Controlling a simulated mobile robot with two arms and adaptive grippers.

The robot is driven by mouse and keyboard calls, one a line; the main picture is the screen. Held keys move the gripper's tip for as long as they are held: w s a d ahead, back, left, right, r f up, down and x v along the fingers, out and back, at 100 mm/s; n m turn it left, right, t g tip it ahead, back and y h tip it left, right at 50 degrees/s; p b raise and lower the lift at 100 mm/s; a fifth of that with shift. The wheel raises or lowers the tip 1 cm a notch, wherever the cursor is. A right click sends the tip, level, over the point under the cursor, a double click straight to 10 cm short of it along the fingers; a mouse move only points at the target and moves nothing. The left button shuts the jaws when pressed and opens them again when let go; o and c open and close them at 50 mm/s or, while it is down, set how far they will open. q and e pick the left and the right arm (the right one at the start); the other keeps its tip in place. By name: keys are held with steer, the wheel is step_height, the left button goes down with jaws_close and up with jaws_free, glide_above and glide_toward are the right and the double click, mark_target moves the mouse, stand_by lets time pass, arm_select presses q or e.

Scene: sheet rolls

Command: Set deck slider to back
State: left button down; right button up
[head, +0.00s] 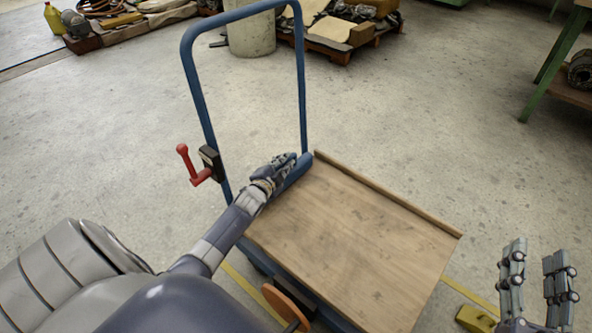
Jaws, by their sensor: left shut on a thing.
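A cart with a wooden deck (355,240) and a tall blue push handle (190,80) stands in the middle of the head view. A blue bar (299,170) runs along the deck's back edge, at the foot of the handle. My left gripper (282,165) is shut on this bar near its right end, and its fingers hide part of it. I cannot tell which part is the deck slider. My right gripper (536,270) is open and empty at the lower right, apart from the deck.
A red crank (188,165) on a dark block sticks out from the handle's left post. An orange disc (285,305) is at the deck's front left. A green-legged table (560,60) stands at upper right. Loaded pallets (335,30) lie at the back.

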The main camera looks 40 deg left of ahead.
arm_select(q)
steer(key=shift+a+r, duration=0.15)
steer(key=shift+a, duration=0.3)
steer(key=c, duration=1.6)
jaws_free()
steer(key=shift+o, duration=0.2)
steer(key=shift+s, duration=0.15)
steer(key=v, duration=1.1)
steer(key=shift+s, duration=0.3)
